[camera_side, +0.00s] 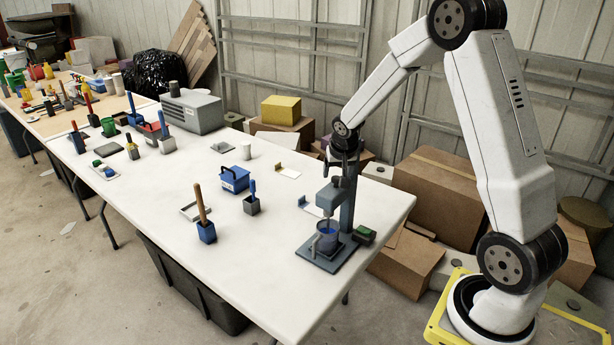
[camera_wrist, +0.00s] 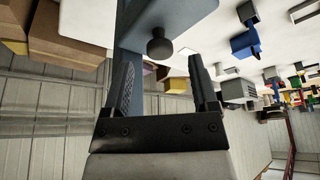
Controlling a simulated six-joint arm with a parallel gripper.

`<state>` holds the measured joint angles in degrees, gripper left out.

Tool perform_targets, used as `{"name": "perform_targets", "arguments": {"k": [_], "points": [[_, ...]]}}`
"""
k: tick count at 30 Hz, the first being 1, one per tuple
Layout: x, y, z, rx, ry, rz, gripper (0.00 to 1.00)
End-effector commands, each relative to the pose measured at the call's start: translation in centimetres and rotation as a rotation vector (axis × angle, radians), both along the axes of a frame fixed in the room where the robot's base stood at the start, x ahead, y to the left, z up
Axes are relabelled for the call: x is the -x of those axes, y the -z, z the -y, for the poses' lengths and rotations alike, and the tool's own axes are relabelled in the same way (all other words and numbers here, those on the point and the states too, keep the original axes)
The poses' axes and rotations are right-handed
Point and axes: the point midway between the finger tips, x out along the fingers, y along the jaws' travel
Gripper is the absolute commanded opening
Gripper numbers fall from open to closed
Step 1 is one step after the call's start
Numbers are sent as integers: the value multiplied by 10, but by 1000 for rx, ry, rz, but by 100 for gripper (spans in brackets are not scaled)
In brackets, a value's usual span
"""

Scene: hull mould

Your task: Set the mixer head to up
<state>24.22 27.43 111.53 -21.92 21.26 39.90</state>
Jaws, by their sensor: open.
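The mixer stands near the right end of the white table, with a grey-blue base plate (camera_side: 318,258), an upright column (camera_side: 347,208) and a grey-blue head (camera_side: 329,196). The head sits low over a blue-grey pot (camera_side: 326,241), and a thin shaft runs down from it toward the pot. My gripper (camera_side: 344,160) is above the head, close to the column top. In the wrist view, my open gripper (camera_wrist: 161,64) has a dark round knob (camera_wrist: 161,47) just beyond and between its fingertips, apparently not clasped. The head (camera_wrist: 185,14) shows behind the knob; the pot is hidden there.
A green-topped block (camera_side: 364,235) is beside the mixer base. A blue box (camera_side: 235,179), a blue holder with a wooden handle (camera_side: 206,230) and a grey holder (camera_side: 251,205) stand left of the mixer. Cardboard boxes (camera_side: 440,195) lie behind the table. The front table area is clear.

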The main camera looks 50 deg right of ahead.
Motion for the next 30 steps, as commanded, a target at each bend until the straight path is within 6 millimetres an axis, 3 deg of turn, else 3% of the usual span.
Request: {"name": "perform_targets", "arguments": {"k": [8, 19, 20, 26, 27, 30], "points": [[-5, 18, 5, 0, 0, 0, 76], [-6, 21, 6, 0, 0, 0, 76], [-6, 21, 6, 0, 0, 0, 69], [-6, 21, 6, 0, 0, 0, 6], [-6, 21, 6, 0, 0, 0, 0], [-6, 20, 6, 0, 0, 0, 0]]}}
